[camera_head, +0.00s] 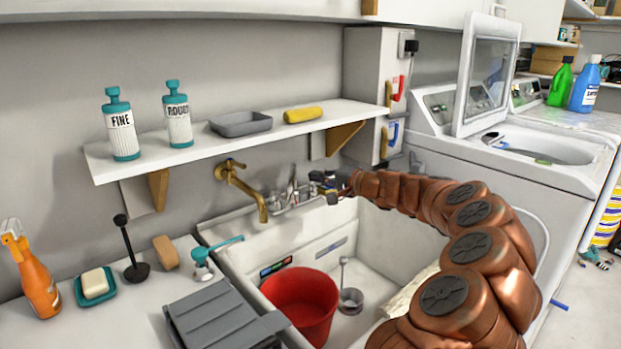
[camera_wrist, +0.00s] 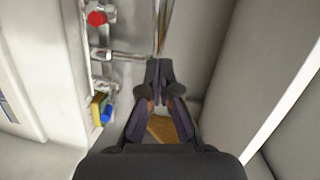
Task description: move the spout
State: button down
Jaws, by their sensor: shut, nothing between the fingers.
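A brass wall spout (camera_head: 242,188) curves out and down over the left back of the white sink. A chrome tap (camera_head: 292,188) stands on the sink's back ledge, right of the brass spout. My gripper (camera_head: 328,188) is at the back of the sink, right of the chrome tap and apart from the brass spout. In the wrist view my gripper (camera_wrist: 159,72) has its dark fingertips together, with nothing held. A chrome bar (camera_wrist: 125,57) reaches toward the fingertips from the left; I cannot tell whether they touch.
A white shelf (camera_head: 235,138) with bottles overhangs the sink's back. A red bucket (camera_head: 302,300) stands in the sink. A red knob (camera_wrist: 97,18) is left of the fingers. A washer with raised lid (camera_head: 487,72) is at the right. The counter at left holds several items.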

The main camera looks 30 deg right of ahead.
jog(key=v, duration=1)
jog(key=shift+s+a, duration=0.3)
jog(key=shift+r, duration=0.15)
